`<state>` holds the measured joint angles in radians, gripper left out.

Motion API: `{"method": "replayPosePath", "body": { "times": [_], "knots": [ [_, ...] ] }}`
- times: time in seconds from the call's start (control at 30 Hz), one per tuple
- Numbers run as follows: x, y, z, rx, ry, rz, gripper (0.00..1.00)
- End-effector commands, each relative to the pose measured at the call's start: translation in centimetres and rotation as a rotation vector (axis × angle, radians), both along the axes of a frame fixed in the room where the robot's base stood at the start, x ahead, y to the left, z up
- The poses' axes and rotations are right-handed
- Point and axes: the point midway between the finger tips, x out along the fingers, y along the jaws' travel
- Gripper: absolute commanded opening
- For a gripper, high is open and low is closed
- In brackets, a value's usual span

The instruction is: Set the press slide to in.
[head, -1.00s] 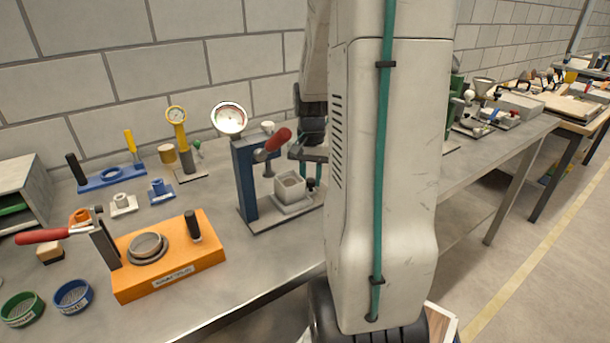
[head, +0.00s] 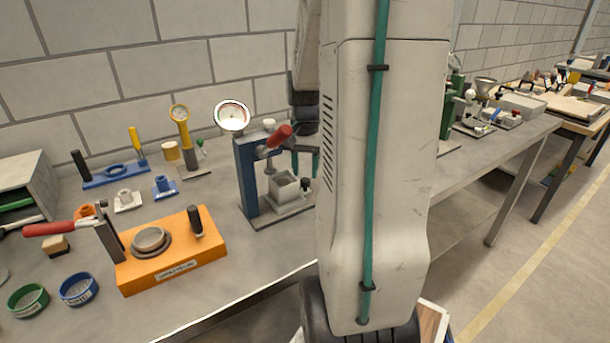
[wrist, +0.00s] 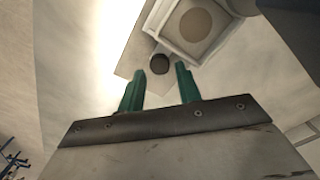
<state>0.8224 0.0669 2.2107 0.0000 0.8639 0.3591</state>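The press has a blue upright frame (head: 246,176), a round gauge (head: 231,116) on top and a red-handled lever (head: 280,136). Its slide carries a square grey box (head: 283,187), which sits to the right of the ram rather than squarely under it. A dark knob (head: 305,186) stands at the slide's right end. My gripper (head: 305,162), with teal fingers, is just above and behind the knob, partly beside my arm. In the wrist view my gripper (wrist: 161,79) is open, with the knob (wrist: 160,63) just beyond the gap between the fingertips. No contact shows.
An orange fixture (head: 172,262) with a red-handled lever stands left of the press. A blue stand (head: 115,176), a yellow gauge (head: 180,115) and small cups lie behind it. My arm hides the bench right of the press. Clear bench top lies in front of the press.

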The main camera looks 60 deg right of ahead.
Motion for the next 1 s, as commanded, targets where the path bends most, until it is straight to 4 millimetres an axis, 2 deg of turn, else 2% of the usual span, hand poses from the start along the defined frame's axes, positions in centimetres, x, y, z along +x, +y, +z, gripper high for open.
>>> {"method": "replayPosePath", "body": {
  "times": [0.1, 0.3, 0.63, 0.67, 0.73, 0.77, 0.87, 1.0],
  "knots": [
    [0.1, -0.1, 2.3, -0.004, -0.004, 0.0, 0.34],
    [0.0, 0.0, 4.7, -0.001, -0.002, 0.0, 0.34],
    [0.0, 0.0, 5.3, -0.001, 0.0, 0.0, 0.34],
    [0.0, 0.0, 5.2, -0.001, 0.0, 0.0, 0.28],
    [-0.2, -0.2, 5.2, 0.0, 0.0, -0.007, 0.09],
    [-0.4, -0.4, 5.2, 0.001, 0.0, -0.015, 0.01],
    [-2.3, -2.2, 4.5, 0.013, 0.011, -0.075, 0.0],
    [-6.9, -5.9, 2.8, 0.099, 0.002, -0.287, 0.0]
  ]
}}
